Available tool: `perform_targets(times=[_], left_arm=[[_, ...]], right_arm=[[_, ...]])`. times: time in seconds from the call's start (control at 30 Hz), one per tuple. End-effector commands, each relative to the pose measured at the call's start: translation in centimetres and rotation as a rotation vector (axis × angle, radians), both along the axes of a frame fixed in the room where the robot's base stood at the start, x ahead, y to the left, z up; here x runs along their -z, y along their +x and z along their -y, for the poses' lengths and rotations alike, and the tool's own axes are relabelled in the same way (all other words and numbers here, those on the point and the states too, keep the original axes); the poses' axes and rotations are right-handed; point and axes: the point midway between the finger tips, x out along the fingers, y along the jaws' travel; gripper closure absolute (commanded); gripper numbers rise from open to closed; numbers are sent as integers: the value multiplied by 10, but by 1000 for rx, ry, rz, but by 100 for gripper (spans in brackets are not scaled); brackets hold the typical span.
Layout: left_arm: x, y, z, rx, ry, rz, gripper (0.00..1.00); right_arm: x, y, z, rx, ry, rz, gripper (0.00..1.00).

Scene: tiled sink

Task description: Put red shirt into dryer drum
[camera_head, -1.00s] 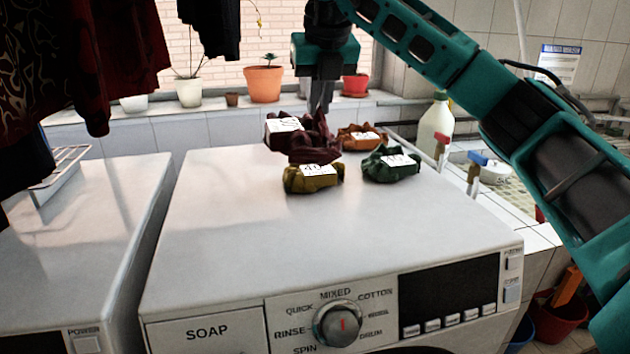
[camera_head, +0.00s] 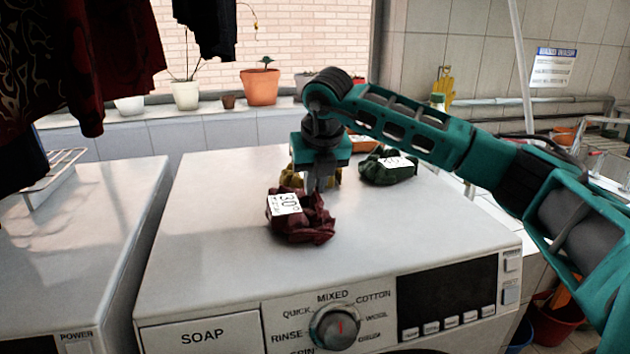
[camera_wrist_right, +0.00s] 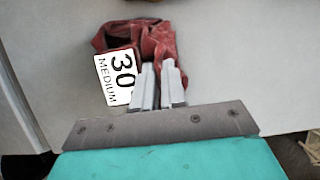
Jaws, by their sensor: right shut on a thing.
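The red shirt (camera_head: 312,228) is a crumpled dark red bundle with a white tag reading 30. It is over the washing machine's white top, in front of the other bundles. My right gripper (camera_head: 318,190) points down and is shut on the red shirt. In the right wrist view, the fingers (camera_wrist_right: 160,90) meet the red shirt (camera_wrist_right: 158,42), and its tag reads "30 MEDIUM". I cannot tell whether the shirt touches the top. No dryer drum opening shows. My left gripper is not in view.
A green bundle (camera_head: 385,170) and a partly hidden yellow bundle (camera_head: 290,178) lie behind the red shirt; an orange one (camera_head: 362,142) is mostly covered by my arm. Dark clothes (camera_head: 110,60) hang at upper left. The machine top's left and front are clear.

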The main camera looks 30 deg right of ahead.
Motion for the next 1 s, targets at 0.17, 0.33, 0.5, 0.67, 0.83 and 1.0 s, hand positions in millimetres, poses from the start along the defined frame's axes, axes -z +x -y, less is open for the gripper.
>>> perform_targets(times=[0.17,0.33,0.5,0.67,0.83,1.0], left_arm=[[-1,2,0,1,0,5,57],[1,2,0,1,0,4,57],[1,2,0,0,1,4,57],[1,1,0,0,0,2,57],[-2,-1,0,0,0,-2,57],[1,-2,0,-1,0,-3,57]], right_arm=[[-1,0,0,0,0,2,100],[2,0,0,0,0,0,81],[2,0,0,0,0,0,65],[2,0,0,0,0,0,64],[-3,0,0,0,0,0,64],[-26,-9,-2,-2,-1,4,64]])
